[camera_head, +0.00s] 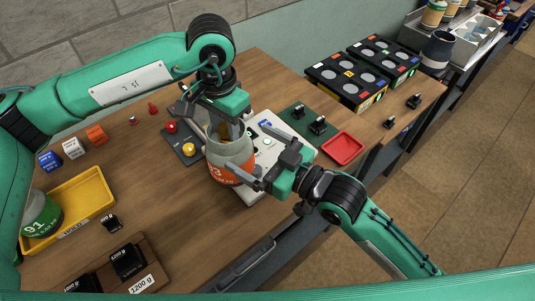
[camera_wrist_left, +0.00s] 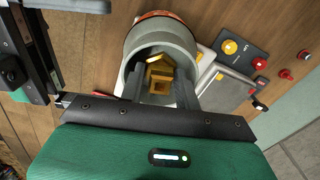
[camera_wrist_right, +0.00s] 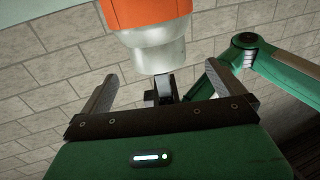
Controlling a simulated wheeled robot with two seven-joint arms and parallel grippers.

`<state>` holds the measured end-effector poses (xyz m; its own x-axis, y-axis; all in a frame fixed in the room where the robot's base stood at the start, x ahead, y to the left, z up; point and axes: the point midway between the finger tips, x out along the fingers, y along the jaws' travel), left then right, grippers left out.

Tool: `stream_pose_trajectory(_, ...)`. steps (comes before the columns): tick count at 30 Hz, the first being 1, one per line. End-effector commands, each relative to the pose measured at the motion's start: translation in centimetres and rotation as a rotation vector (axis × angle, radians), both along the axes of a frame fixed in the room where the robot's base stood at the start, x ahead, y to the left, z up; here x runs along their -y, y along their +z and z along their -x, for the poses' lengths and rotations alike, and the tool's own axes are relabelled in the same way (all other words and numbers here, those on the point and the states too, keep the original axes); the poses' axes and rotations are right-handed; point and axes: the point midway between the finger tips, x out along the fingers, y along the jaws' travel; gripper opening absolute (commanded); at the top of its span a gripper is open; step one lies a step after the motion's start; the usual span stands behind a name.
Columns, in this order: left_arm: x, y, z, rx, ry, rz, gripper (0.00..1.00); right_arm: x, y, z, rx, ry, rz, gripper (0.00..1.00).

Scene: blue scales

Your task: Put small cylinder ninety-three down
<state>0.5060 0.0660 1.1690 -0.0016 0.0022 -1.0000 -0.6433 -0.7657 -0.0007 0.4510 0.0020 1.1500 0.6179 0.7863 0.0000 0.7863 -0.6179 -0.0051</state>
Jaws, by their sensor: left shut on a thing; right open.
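Small cylinder ninety-three (camera_head: 229,168) is a grey, open-topped canister with an orange band marked 93. My left gripper (camera_head: 229,132) comes from above and is shut on its upper part. In the left wrist view the canister (camera_wrist_left: 146,37) is open, with gold pieces inside. It appears in front of the pale scale (camera_head: 268,148); I cannot tell whether its base touches anything. My right gripper (camera_head: 262,168) is open beside its right side. In the right wrist view the canister (camera_wrist_right: 150,15) is just beyond the open fingers, apart from them.
A yellow tray (camera_head: 104,205) with a green-and-white canister (camera_head: 40,215) stands at left. Black weights (camera_head: 127,261) sit at the front left. A red tray (camera_head: 343,148) and black boxes (camera_head: 345,80) are to the right.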

Motion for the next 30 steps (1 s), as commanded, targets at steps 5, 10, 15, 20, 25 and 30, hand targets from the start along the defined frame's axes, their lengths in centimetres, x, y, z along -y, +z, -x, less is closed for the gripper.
stream_pose_trajectory(5,0.0,0.1,0.0,0.002,0.0,0.001,0.0,-2.8,0.2,-2.1,0.002,0.001,-0.003,1.0)
stream_pose_trajectory(10,0.0,0.1,0.0,0.002,0.0,0.001,0.0,-5.0,0.1,-3.9,0.001,0.0,-0.002,1.0)
stream_pose_trajectory(15,0.0,0.1,0.0,0.002,0.0,0.001,0.0,-6.5,0.0,-5.1,0.001,-0.001,0.0,1.0)
stream_pose_trajectory(20,0.0,0.1,0.0,0.002,0.0,0.001,0.0,-7.0,0.0,-5.5,0.002,-0.001,0.001,1.0)
stream_pose_trajectory(25,0.0,0.1,0.0,0.002,0.0,0.001,0.0,-7.0,0.0,-5.6,0.002,-0.001,0.001,1.0)
stream_pose_trajectory(30,0.0,0.1,0.0,0.002,0.0,0.002,0.0,-7.0,0.0,-5.6,0.002,-0.001,0.001,0.84)
